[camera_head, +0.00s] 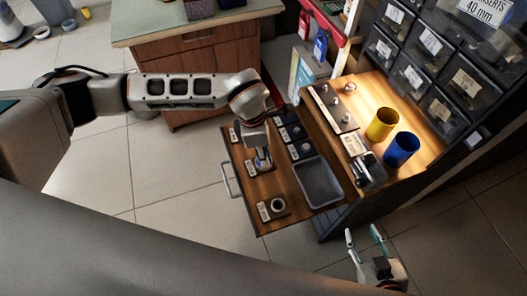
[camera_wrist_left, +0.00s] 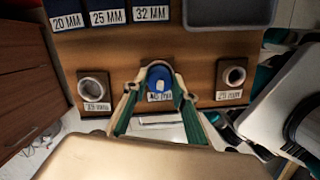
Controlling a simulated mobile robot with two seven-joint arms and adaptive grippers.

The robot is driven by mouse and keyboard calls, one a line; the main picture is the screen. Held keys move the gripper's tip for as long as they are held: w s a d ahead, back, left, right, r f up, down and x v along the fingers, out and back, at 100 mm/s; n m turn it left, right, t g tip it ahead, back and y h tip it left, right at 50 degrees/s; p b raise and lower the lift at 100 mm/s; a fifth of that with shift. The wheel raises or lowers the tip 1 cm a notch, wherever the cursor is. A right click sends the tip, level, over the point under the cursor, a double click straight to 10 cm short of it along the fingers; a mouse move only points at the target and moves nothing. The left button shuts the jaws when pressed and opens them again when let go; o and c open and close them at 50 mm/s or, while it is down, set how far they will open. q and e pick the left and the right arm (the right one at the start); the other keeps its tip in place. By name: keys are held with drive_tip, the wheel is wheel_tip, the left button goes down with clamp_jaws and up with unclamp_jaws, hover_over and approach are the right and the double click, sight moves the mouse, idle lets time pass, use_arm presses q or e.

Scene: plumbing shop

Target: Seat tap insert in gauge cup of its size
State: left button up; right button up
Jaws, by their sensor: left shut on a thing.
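My left gripper (camera_wrist_left: 160,88) is shut on the tap insert (camera_wrist_left: 159,74), a blue and pale rounded piece, over the middle front station of the pulled-out drawer (camera_head: 285,185). The fingers hide most of the cup there, so I cannot tell whether the insert is inside it or above it. Its label is partly covered. A pale gauge cup (camera_wrist_left: 92,87) stands to the left and a smaller-bored cup (camera_wrist_left: 235,76) to the right. The left gripper also shows in the head view (camera_head: 263,160). My right gripper (camera_head: 366,243) is open and empty, low beside the cabinet.
A grey tray (camera_head: 319,183) lies in the drawer, beside a row of labelled stations (camera_head: 300,150). A yellow cup (camera_head: 382,124) and a blue cup (camera_head: 401,150) stand on the wooden top, below labelled bins (camera_head: 430,42). The floor left of the drawer is clear.

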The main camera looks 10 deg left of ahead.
use_arm(q)
drive_tip(key=shift+f, duration=0.4)
drive_tip(key=shift+f, duration=0.15)
drive_tip(key=o, duration=0.8)
drive_tip(key=shift+o, duration=0.2)
